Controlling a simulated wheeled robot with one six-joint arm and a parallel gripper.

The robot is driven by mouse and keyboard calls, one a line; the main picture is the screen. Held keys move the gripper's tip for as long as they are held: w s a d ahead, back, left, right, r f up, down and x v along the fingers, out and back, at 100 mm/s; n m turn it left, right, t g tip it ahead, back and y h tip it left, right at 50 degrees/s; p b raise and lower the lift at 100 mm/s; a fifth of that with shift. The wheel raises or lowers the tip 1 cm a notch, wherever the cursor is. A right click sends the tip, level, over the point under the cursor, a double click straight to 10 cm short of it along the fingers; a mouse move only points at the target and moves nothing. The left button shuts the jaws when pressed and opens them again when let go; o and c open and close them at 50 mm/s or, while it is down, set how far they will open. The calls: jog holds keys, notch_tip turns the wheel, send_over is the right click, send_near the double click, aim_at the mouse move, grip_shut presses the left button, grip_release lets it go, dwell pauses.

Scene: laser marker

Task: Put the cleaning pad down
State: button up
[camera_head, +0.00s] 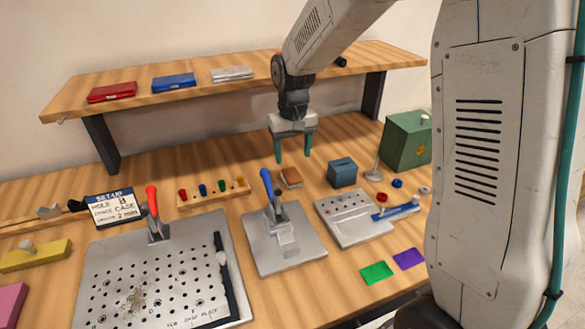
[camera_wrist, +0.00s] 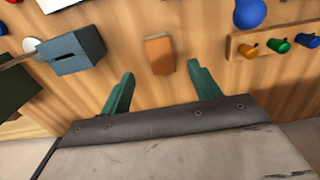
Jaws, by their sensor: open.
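A small brown block, which looks like the cleaning pad (camera_head: 291,177), lies on the wooden table behind the blue-handled clamp. In the wrist view the pad (camera_wrist: 159,55) lies flat, centred between the lines of the two fingers and just past their tips. My gripper (camera_head: 293,158) points down over the table, close to the pad, with its green fingers apart and nothing between them. In the wrist view my gripper (camera_wrist: 160,71) also shows wide open. The pad appears apart from both fingers. I cannot tell the exact height of the fingertips above it.
A blue slotted box (camera_head: 342,173) stands right of the pad, and a rack of coloured pegs (camera_head: 213,193) stands left. The blue-handled clamp (camera_head: 284,239) is in front. A shelf (camera_head: 237,76) runs behind my arm. Bare table surrounds the pad.

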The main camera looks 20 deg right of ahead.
jog(key=s+d+r, duration=0.2)
jog(key=s+r, duration=1.1)
jog(key=s, duration=0.2)
jog(key=s+d+t, duration=0.1)
jog(key=s, duration=1.5)
jog(key=shift+s+f, duration=0.2)
jog(key=shift+s, duration=0.2)
jog(key=shift+o, duration=0.5)
